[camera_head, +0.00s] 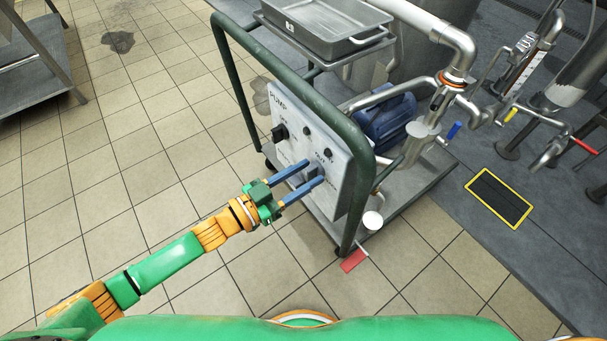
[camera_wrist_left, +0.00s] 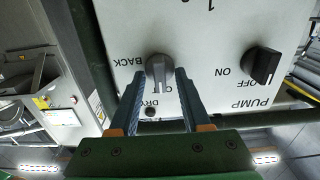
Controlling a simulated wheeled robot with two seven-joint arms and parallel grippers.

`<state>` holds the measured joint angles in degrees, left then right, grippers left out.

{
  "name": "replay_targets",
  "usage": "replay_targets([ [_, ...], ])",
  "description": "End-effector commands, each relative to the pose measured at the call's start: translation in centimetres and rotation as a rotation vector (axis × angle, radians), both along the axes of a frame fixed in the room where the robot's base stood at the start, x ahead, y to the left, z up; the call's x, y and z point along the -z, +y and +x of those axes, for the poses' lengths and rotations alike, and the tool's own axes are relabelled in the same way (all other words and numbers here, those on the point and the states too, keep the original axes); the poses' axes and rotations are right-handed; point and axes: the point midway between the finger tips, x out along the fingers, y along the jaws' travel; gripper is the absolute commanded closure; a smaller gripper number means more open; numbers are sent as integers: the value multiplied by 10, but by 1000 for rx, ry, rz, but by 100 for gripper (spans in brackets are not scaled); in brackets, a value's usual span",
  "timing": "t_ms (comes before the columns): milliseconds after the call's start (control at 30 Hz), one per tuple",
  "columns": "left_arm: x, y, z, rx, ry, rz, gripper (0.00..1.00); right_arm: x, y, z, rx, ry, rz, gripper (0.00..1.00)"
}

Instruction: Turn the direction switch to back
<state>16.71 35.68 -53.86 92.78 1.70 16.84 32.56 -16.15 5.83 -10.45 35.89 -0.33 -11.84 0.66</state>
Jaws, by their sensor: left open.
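The direction switch is a grey knob (camera_wrist_left: 158,72) on the pale control panel (camera_head: 290,125) of the pump cart. In the wrist view, where the lettering is upside down, BACK is left of the knob and OUT lies just below it. The knob looks roughly upright in that picture; its pointer end is hard to tell. My left gripper (camera_head: 311,174) is open, with its blue fingers reaching to the panel. One finger is on each side of the knob; contact cannot be told. My right gripper is not in view.
A black PUMP ON/OFF knob (camera_head: 280,132) sits on the same panel. A dark green tube frame (camera_head: 233,85) surrounds the panel. A blue motor (camera_head: 386,122) and steel pipes stand behind it.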

Motion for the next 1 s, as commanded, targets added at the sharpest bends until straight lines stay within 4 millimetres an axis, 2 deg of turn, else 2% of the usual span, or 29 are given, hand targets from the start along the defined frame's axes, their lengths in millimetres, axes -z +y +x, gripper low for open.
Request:
replay_targets([
  [33,0,0,0,0,0,0,58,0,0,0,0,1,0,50],
  [100,0,0,0,0,0,0,77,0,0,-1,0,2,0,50],
  [200,0,0,0,-1,0,0,100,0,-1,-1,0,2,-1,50],
  [633,0,0,0,-1,-36,27,100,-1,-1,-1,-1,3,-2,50],
  [1000,1,0,-1,-1,-260,192,100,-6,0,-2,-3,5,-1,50],
])
